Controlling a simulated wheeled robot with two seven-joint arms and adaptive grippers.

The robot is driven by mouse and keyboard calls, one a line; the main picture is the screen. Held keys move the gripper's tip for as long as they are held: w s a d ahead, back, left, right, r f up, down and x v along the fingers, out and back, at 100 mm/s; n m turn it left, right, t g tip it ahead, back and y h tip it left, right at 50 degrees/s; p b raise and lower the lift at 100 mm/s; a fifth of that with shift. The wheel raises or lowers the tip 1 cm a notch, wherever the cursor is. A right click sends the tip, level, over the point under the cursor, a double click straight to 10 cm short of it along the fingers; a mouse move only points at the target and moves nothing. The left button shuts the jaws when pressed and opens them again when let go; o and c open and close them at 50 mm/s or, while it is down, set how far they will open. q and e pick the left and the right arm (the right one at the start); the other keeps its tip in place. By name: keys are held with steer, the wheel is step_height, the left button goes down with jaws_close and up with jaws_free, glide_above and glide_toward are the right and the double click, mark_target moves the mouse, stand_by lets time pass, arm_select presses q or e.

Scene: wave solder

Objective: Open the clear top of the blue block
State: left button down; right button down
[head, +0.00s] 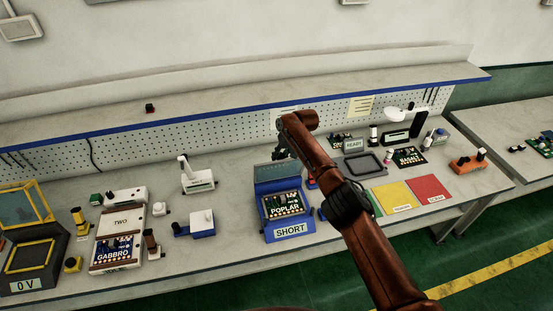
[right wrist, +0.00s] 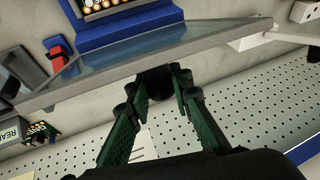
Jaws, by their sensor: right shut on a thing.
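The blue block (head: 270,236) labelled SHORT stands on the bench and holds a dark board marked POPLAR (head: 284,205). Its clear top (head: 268,176) is raised, tilted up at the back of the block. In the right wrist view the clear top (right wrist: 130,58) crosses the picture as a pane with a grey edge, with part of the blue block (right wrist: 120,35) beyond it. My right gripper (head: 281,154) is at the raised top's upper edge. In the wrist view its green fingers (right wrist: 156,84) are closed around a dark knob (right wrist: 153,88) at that edge. My left gripper is not in view.
A white unit labelled TWO (head: 121,222) and a blue-and-white device (head: 200,224) stand left of the block. Yellow (head: 395,195) and red (head: 428,188) mats lie to its right. A pegboard (head: 235,137) and shelf (head: 215,107) rise behind.

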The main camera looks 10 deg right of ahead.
steer(key=shift+a, duration=0.1)
steer(key=c, duration=1.7)
jaws_free()
steer(key=shift+w, duration=0.1)
steer(key=v, duration=1.2)
